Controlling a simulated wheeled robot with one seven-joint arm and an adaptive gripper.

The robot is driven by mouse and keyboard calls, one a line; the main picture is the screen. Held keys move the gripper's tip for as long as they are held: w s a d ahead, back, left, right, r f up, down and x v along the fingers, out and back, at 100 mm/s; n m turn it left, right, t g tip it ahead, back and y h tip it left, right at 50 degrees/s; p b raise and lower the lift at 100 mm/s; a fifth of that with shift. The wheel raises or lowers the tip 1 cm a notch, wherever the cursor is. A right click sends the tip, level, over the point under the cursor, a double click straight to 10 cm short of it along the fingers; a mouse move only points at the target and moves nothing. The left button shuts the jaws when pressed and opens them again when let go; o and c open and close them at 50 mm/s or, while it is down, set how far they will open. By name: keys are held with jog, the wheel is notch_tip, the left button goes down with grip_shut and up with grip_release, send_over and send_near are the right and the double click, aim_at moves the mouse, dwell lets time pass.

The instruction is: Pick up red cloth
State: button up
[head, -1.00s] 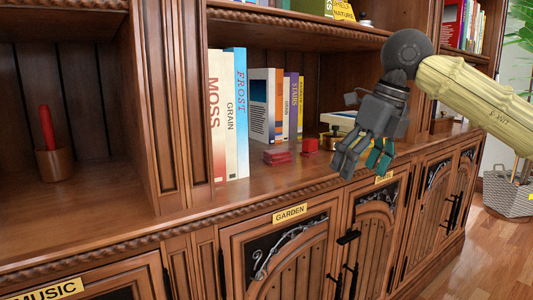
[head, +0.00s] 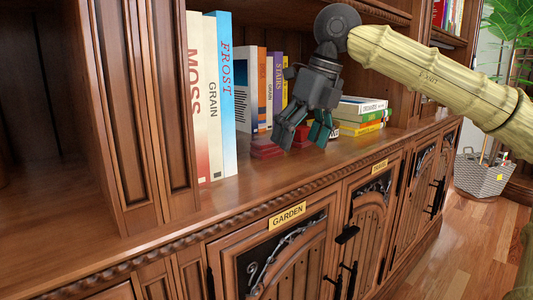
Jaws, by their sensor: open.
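A small folded red cloth (head: 265,148) lies on the wooden shelf, in front of the upright books. My gripper (head: 304,136) hangs above the shelf just right of the cloth, fingers pointing down and empty. The fingers are apart. In this view the gripper hides part of the area behind it, including most of a second red item (head: 300,132) beside the cloth. Whether the fingers touch anything there cannot be told.
Upright books (head: 212,95) stand left and behind the cloth. A stack of books (head: 362,117) lies right of my gripper. A wooden divider (head: 145,110) bounds the bay at left. The shelf front (head: 235,195) is clear, above cabinet doors.

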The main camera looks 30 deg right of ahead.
aim_at(268, 141)
jog(key=shift+w+a+f+b, duration=0.1)
jog(key=shift+w+a+b, duration=0.5)
jog(key=shift+w, duration=0.35)
jog(key=shift+w+a+r+b, duration=0.1)
jog(key=shift+w+a+b, duration=0.3)
jog(key=shift+w+a, duration=0.45)
jog(key=shift+w+a+f+b, duration=0.1)
jog(key=shift+w+a+b, duration=0.4)
jog(key=shift+w, duration=0.6)
jog(key=shift+w+f+b, duration=0.1)
jog(key=shift+f+b, duration=0.45)
jog(key=shift+r, duration=0.1)
jog(key=c, duration=1.2)
